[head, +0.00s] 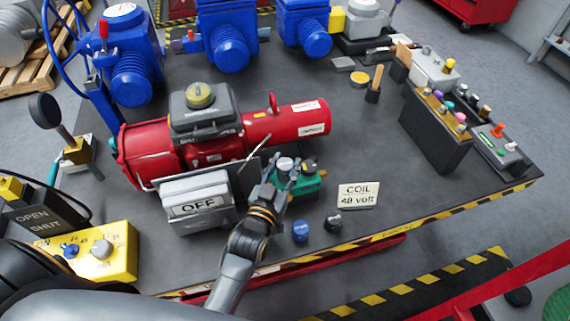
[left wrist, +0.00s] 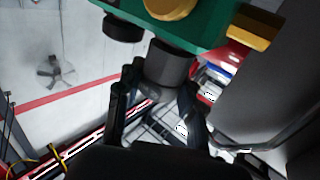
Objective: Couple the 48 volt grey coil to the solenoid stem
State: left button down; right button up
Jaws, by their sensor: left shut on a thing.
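My left gripper (head: 284,178) reaches up from the front edge and is shut on a grey coil (head: 285,163), beside the green valve block (head: 310,186). In the left wrist view, the fingers (left wrist: 155,98) close around the grey coil (left wrist: 168,66), with the green block (left wrist: 205,28) right against or just behind its end. A darker coil (left wrist: 123,27) sits beside it at the block. The stem is hidden; I cannot tell whether the coil is around it. A sign (head: 358,196) reads COIL 48 volt. My right gripper is not in view.
A blue coil (head: 300,232) and a dark coil (head: 333,222) stand on the table in front. The OFF box (head: 197,203) and red actuator (head: 165,151) stand left and behind. The table right of the sign is clear.

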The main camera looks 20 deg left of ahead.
pick_arm(q)
jog(key=shift+f, duration=0.2)
jog(key=c, duration=0.8)
grip_release()
jog(key=shift+o, duration=0.2)
jog(key=shift+s, duration=0.1)
jog(key=shift+s+f, duration=0.1)
jog(key=shift+s, duration=0.25)
jog(key=s, duration=1.1)
jog(key=shift+a+r, duration=0.2)
jog(key=shift+a, duration=0.05)
jog(key=shift+s, duration=0.1)
